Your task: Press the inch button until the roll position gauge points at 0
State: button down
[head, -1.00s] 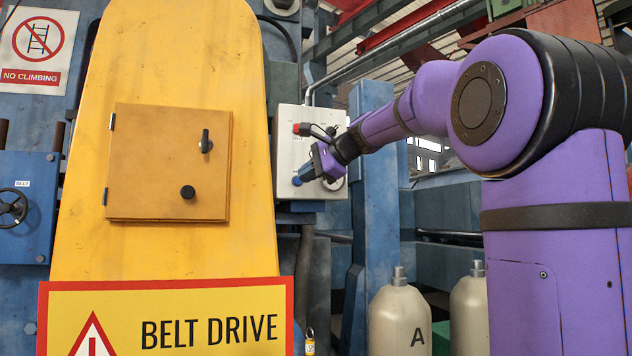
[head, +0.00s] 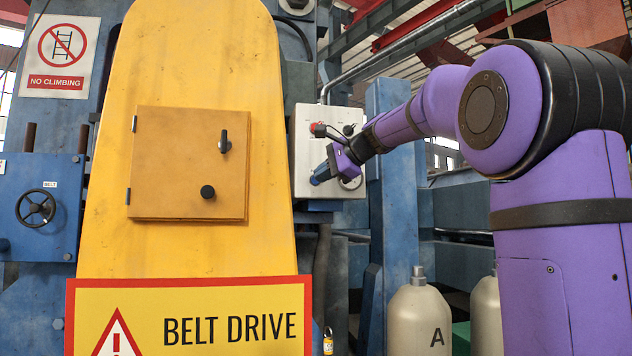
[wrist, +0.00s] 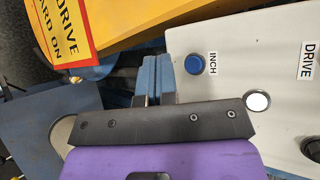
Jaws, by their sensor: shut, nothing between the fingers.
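The blue inch button (wrist: 194,64) sits on a pale control panel (wrist: 222,45), beside the printed word INCH, in the wrist view. My gripper (wrist: 158,72) has its blue fingers together and empty, just left of the button and apart from it in the picture. The head view shows my gripper (head: 318,175) in front of the lower left of the control panel (head: 303,118). The inch button cannot be made out there. I cannot identify the roll position gauge or read any pointer in either view.
A yellow belt guard (head: 215,60) with a small door (head: 172,150) stands left of the panel. A red-bordered BELT DRIVE sign (head: 230,300) is in front. A blue post (head: 392,150) rises right of the panel. A tan canister (head: 415,315) stands below it.

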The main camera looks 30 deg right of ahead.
jog(key=shift+w+d, duration=0.25)
jog(key=shift+w, duration=0.4)
jog(key=shift+w+d, duration=0.2)
jog(key=shift+w, duration=0.5)
jog(key=shift+w+d, duration=0.25)
jog(key=shift+w, duration=0.4)
dwell(0.6)
jog(key=shift+w+d, duration=0.15)
jog(key=shift+w, duration=0.2)
jog(key=shift+w+d, duration=0.15)
jog(key=shift+w, duration=0.2)
dwell(0.7)
jog(key=shift+s, duration=0.1)
jog(key=shift+s+a, duration=0.3)
jog(key=shift+s, duration=0.35)
jog(key=shift+s+a, duration=0.3)
jog(key=shift+s, duration=0.5)
jog(key=shift+s+a, duration=0.25)
jog(key=shift+s, duration=0.5)
jog(key=shift+s+a, duration=0.3)
jog(key=shift+s, duration=0.5)
dwell(0.9)
